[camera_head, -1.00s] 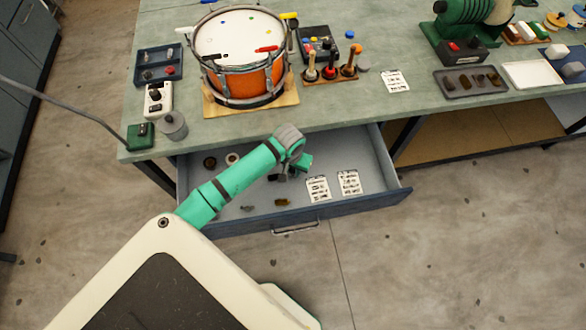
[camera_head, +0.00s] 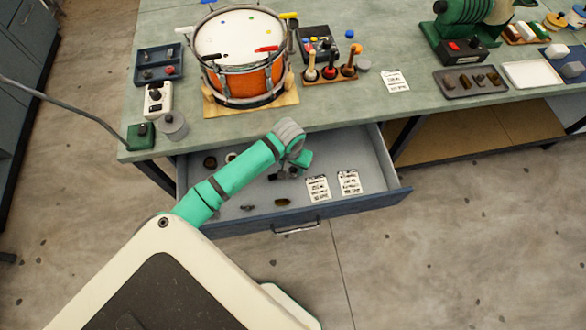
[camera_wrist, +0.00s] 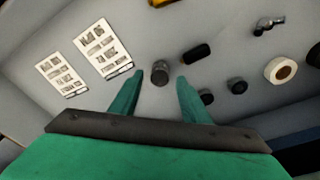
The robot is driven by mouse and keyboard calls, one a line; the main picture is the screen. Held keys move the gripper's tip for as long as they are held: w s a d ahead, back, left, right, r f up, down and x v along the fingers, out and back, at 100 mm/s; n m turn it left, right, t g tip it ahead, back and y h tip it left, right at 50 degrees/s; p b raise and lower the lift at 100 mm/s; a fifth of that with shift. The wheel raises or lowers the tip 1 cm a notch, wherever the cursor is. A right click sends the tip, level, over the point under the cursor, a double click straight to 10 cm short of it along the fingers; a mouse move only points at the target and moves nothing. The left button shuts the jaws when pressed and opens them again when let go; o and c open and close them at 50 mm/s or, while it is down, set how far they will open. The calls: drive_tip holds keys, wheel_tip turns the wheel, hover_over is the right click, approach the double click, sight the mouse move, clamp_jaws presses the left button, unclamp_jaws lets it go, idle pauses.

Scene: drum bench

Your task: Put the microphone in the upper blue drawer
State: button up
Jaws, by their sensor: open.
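The blue drawer (camera_head: 350,205) under the bench is pulled open, with a pale grey inside. My gripper (camera_wrist: 160,77) is inside its outline, pointing down, with its two green fingers apart. A short dark cylinder with a greyish end (camera_wrist: 160,72) shows between the fingertips in the wrist view. It may be the microphone, seen end-on; I cannot tell for sure, nor whether it touches the drawer floor. In the head view my arm partly hides the drawer's middle and the gripper's fingers.
Above, the bench (camera_head: 330,115) carries a drum (camera_head: 243,85) and a grey pot (camera_head: 172,126). Floor right of the drawer is clear.

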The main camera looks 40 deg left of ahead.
wheel_tip(320, 180, up, 9)
drive_tip(key=s, duration=0.1)
drive_tip(key=shift+d+r, duration=0.15)
drive_tip(key=w+d+r+m+t+h, duration=0.1)
drive_tip(key=w+d+r+t+h, duration=0.2)
drive_tip(key=w+d, duration=0.85)
drive_tip(key=w+d+r+n+t+h, duration=0.1)
drive_tip(key=w+d+r+t, duration=0.2)
drive_tip(key=d+r, duration=0.35)
drive_tip(key=w+d+r+t+h, duration=0.1)
drive_tip(key=w+d+r+t, duration=0.25)
drive_tip(key=d, duration=0.65)
drive_tip(key=w+d+r+n+t+h, duration=0.15)
drive_tip(key=d+r+t, duration=0.25)
drive_tip(key=d, duration=0.4)
drive_tip(key=s+f+n+y, duration=0.1)
drive_tip(key=s+f+y, duration=0.3)
drive_tip(key=s, duration=0.7)
drive_tip(key=s+f+n+y, duration=0.2)
drive_tip(key=s+f, duration=0.4)
drive_tip(key=s, duration=0.4)
drive_tip(key=s+a+m, duration=0.3)
drive_tip(key=s+m, duration=0.1)
drive_tip(key=s, duration=0.6)
drive_tip(key=s+a+r+m, duration=0.1)
drive_tip(key=s+a+m, duration=0.2)
drive_tip(key=s, duration=0.7)
drive_tip(key=shift+s+a+r+m, duration=0.2)
drive_tip(key=shift+s+a+m, duration=0.2)
drive_tip(key=shift+a, duration=0.35)
